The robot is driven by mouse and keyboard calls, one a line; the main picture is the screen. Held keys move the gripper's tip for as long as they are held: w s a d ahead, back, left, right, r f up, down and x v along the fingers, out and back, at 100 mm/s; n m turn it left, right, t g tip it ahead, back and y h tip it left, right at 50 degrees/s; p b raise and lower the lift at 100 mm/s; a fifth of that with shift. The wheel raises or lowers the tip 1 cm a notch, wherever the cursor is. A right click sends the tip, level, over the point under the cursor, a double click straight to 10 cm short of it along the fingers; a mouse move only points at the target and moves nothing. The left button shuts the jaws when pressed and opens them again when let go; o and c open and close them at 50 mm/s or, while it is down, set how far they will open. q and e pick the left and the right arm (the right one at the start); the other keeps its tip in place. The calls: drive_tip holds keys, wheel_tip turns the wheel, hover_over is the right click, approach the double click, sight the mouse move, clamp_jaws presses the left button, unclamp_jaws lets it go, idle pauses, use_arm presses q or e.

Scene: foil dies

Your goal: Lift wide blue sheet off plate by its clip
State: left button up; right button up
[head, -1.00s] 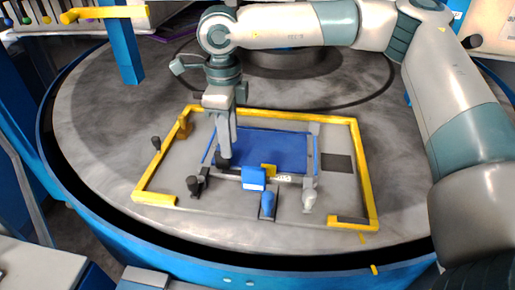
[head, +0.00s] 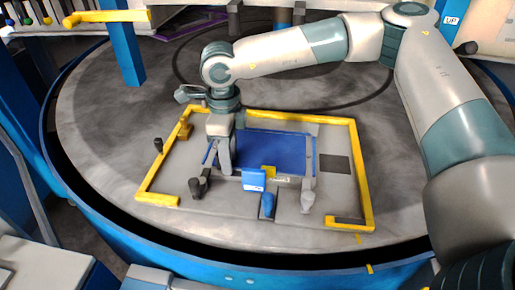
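The wide blue sheet (head: 280,152) lies flat on the grey plate (head: 335,190), inside a yellow frame. My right gripper (head: 226,170) points down at the left end of the sheet, near its front left corner. The fingers sit close together in this view, and I cannot tell whether they are open or hold anything. The fingers and palm hide part of the sheet's left end. I cannot make out which part is the clip. A blue block with a white label (head: 254,181) stands at the sheet's front edge. My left gripper is out of view.
The yellow frame (head: 362,180) borders the plate on the round grey table. Dark knob (head: 197,188), blue knob (head: 267,204) and grey knob (head: 307,201) stand along the front. A dark square (head: 335,164) lies right of the sheet. Bare table surrounds the frame.

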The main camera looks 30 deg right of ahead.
drive_tip(key=shift+f, duration=0.1)
idle(0.4)
clamp_jaws()
